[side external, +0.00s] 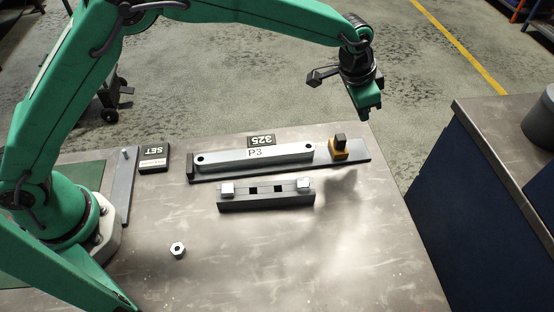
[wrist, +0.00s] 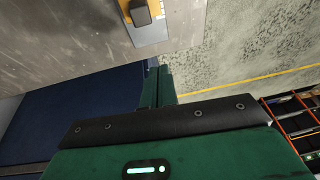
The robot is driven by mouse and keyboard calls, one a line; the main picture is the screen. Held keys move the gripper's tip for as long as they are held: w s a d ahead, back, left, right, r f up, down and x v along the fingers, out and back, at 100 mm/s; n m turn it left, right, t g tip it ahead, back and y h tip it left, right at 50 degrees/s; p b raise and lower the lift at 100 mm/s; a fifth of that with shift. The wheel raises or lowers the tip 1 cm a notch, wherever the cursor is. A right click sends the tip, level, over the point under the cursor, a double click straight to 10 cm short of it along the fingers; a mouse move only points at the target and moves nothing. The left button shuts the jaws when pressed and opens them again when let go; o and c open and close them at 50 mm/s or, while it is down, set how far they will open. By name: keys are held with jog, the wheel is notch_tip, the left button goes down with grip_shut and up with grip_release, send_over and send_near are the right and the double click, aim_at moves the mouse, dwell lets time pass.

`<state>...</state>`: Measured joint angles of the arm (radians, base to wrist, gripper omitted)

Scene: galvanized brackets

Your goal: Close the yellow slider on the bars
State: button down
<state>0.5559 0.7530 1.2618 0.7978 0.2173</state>
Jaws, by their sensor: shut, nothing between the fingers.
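The yellow slider (side external: 348,154) with its black knob sits on the right part of a flat grey rail (side external: 361,160). A light grey bar (side external: 285,158) marked P3 lies along the rail, with a small gap between its right end and the slider. A dark stop block stands at the rail's left end. My gripper (side external: 371,112) is shut and empty, raised above and to the right of the slider, apart from it. In the wrist view the slider (wrist: 126,10) shows at the top edge, partly cut off, beyond my green fingers (wrist: 157,82).
A dark fixture (side external: 266,202) with two pale blocks lies in front of the rail. A hex nut (side external: 178,250) lies at the front left. Plates marked 325 (side external: 261,140) and SET (side external: 154,158) lie behind. The table's front right is clear; a blue cabinet (side external: 480,190) stands beyond its right edge.

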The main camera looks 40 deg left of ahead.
aim_at(337, 135)
jog(key=x, duration=0.6)
jog(key=shift+d+f, duration=0.25)
jog(key=shift+s+a, duration=1.4)
jog(key=shift+s, duration=0.05)
jog(key=shift+s+a+r, duration=0.1)
jog(key=shift+a, duration=0.05)
jog(key=shift+s+a, duration=1.7)
jog(key=shift+s, duration=0.05)
jog(key=shift+w+d, duration=0.1)
jog(key=shift+w+d, duration=1.5)
jog(key=v, duration=1)
jog(key=shift+a, duration=0.4)
